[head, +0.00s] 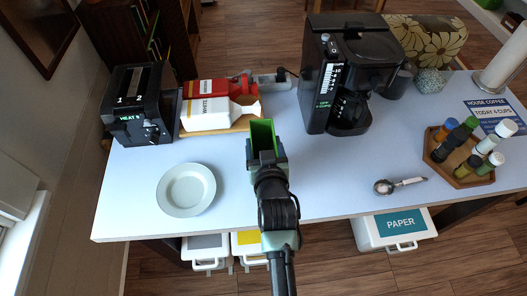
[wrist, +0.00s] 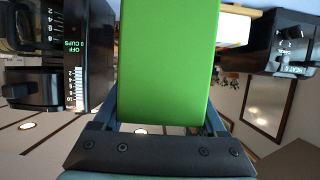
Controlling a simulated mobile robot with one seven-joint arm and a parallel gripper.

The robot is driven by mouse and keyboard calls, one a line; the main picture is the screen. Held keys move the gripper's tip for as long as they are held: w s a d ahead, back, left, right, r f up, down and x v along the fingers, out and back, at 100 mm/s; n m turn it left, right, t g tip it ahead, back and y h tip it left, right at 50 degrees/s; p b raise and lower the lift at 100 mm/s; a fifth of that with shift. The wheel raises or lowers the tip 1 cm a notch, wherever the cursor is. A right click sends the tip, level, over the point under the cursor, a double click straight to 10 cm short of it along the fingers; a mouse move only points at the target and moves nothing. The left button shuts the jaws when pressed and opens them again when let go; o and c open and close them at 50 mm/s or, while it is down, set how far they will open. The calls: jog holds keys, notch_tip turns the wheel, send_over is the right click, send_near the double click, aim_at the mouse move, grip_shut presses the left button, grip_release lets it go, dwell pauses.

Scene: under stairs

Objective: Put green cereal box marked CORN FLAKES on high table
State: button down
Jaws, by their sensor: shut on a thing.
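The green box (head: 262,133) is in my gripper (head: 267,160), above the white-topped table (head: 320,175). In the wrist view the green box (wrist: 168,62) fills the space between the two fingers of my gripper (wrist: 166,118), which is shut on it. The side facing the wrist camera is plain green, and no lettering can be read on it. In the head view my gripper hides the lower part of the box. The gap between the box and the table top cannot be told for sure.
A plate (head: 186,190) lies front left. A scoop (head: 400,185) and a bottle tray (head: 438,165) are right. White table top is bare around my gripper.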

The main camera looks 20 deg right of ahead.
jog(key=shift+f, duration=1.8)
jog(key=shift+f, duration=0.2)
grip_release()
jog(key=shift+r, duration=0.1)
